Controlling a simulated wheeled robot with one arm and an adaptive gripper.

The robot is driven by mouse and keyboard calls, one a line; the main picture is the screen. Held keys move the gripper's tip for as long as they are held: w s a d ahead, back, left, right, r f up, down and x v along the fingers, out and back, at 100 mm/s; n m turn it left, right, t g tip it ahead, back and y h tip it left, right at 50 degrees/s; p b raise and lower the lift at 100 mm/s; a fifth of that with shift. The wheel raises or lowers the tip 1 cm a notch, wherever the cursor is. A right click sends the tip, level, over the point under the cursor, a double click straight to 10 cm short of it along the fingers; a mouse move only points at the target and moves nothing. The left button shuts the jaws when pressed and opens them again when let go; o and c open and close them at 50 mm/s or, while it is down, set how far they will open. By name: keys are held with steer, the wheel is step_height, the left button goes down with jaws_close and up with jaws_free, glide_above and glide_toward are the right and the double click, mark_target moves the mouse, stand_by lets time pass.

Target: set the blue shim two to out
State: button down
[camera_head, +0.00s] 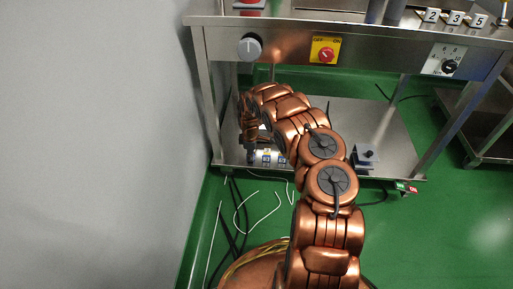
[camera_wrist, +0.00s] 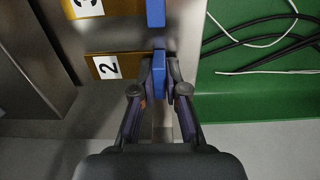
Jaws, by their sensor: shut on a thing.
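In the wrist view my gripper (camera_wrist: 160,78) is shut on a blue shim (camera_wrist: 159,61), one finger on each side of it. The shim stands beside the yellow-brown block with the white "2" label (camera_wrist: 106,67), at the shelf's edge. Its lower part is hidden between the fingers. Whether it is pushed in or out I cannot tell. In the head view my copper arm reaches down to the lower shelf's left end, and the arm hides the fingertips.
Another blue shim (camera_wrist: 155,12) stands by a second labelled block (camera_wrist: 88,8), cut off at the wrist view's top. The metal lower shelf (camera_head: 385,130) has a small dark device (camera_head: 366,155) at right. Cables (camera_head: 262,207) lie on the green floor. A grey wall (camera_head: 90,140) is left.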

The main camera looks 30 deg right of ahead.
steer(key=shift+s+a+f, duration=0.1)
steer(key=shift+s+a, duration=0.1)
steer(key=shift+a, duration=0.2)
steer(key=c, duration=1.5)
jaws_free()
steer(key=o, duration=0.3)
steer(key=shift+d, duration=0.15)
steer(key=shift+d, duration=0.1)
steer(key=shift+r, duration=3.85)
